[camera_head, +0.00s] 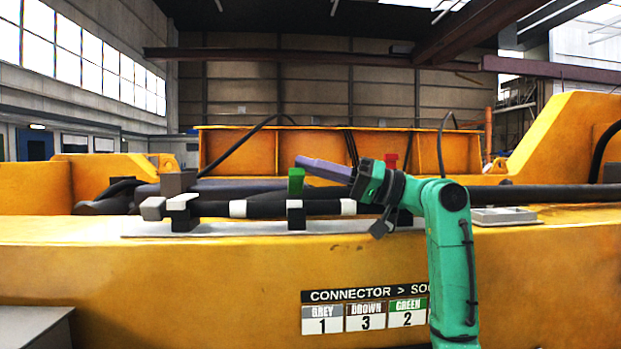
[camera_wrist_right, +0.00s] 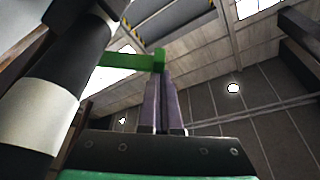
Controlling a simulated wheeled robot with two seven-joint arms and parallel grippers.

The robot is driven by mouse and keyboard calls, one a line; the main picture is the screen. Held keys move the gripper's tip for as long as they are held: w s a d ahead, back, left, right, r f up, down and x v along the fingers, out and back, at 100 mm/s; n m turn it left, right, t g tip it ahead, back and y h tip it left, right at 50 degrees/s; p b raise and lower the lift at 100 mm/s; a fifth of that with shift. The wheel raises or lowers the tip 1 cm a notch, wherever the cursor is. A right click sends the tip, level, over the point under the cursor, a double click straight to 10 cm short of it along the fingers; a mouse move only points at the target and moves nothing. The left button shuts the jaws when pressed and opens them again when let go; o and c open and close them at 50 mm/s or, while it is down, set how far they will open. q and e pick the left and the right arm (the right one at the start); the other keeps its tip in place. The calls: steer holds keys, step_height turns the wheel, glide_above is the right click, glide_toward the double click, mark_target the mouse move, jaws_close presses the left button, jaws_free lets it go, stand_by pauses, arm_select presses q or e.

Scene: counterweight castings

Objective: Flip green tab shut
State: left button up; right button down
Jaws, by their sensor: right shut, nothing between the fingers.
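The green tab (camera_head: 296,181) stands upright above a dark clamp block (camera_head: 296,214) around the black cable. It also shows in the right wrist view as a green bar (camera_wrist_right: 130,61) whose right end is by the fingertips. My right gripper (camera_head: 299,161) reaches in from the right with its purple fingers pointing left. Its tips appear level with the tab's top in the head view. In the right wrist view its fingers (camera_wrist_right: 163,82) are together and empty, close to the tab's end; whether they touch it I cannot tell. My left gripper is out of view.
A black cable (camera_head: 270,208) with white bands runs along the yellow casting (camera_head: 180,285). Grey blocks (camera_head: 178,184) stand at the cable's left end. A red tab (camera_head: 391,161) rises behind my right wrist. A label plate (camera_head: 366,296) is on the casting's front.

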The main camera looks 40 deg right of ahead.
steer(key=shift+s+a+f+n+b, duration=0.2)
steer(key=shift+s+a+f+b, duration=0.1)
steer(key=shift+f+b, duration=0.25)
steer(key=shift+s+a+f+n+b, duration=0.2)
steer(key=shift+s+f+b, duration=0.1)
steer(key=shift+f+b, duration=0.25)
steer(key=shift+r, duration=0.1)
step_height(320, 180, up, 20)
steer(key=p, duration=0.9)
